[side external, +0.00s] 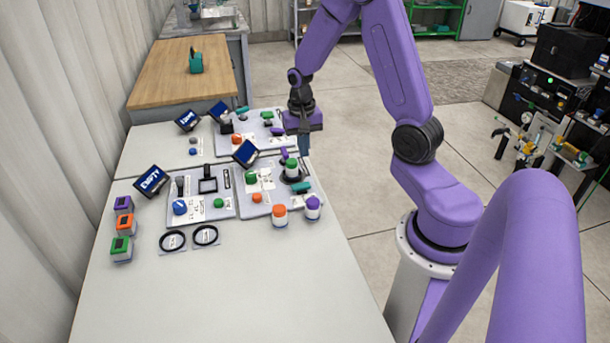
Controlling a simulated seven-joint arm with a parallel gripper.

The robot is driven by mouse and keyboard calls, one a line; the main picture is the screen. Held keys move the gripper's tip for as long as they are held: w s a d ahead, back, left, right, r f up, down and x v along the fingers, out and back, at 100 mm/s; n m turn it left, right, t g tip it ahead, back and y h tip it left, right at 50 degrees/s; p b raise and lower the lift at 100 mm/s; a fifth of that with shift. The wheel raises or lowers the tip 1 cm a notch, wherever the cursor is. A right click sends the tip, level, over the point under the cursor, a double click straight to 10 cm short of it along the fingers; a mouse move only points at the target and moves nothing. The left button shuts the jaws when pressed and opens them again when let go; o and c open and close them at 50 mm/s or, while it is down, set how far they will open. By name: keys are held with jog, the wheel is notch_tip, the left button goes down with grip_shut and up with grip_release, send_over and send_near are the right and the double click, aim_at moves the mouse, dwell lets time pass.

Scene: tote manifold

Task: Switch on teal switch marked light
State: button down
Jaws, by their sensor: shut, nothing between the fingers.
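The labels are too small to read, so I cannot tell which one is marked light. My gripper (304,153) points down, fingers shut and empty. In the picture it is just above the green-capped white container (291,168) and between the near and far teal parts. Its height above the table is hard to judge.
Orange-topped (279,216) and purple-topped (312,208) containers stand by the near right panel. Purple, orange and green blocks (122,248) line the left. The table's front (230,295) is clear.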

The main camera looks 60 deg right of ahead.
aim_at(305, 183)
notch_tip(305, 183, down, 10)
jog(key=shift+s+d+r, duration=0.1)
jog(key=shift+d+r, duration=0.05)
jog(key=shift+r, duration=0.05)
jog(key=shift+s+f, duration=0.1)
jog(key=shift+f, duration=0.1)
dwell(0.6)
jog(key=shift+w+a+r, duration=0.25)
jog(key=shift+w+a, duration=0.3)
jog(key=shift+w, duration=0.05)
jog(key=shift+r, duration=0.15)
notch_tip(305, 183, up, 14)
jog(key=shift+w+a, duration=0.2)
dwell(0.7)
jog(key=shift+s, duration=0.1)
jog(key=shift+s+d+f, duration=0.2)
jog(key=shift+s+d, duration=0.1)
jog(key=shift+s, duration=0.4)
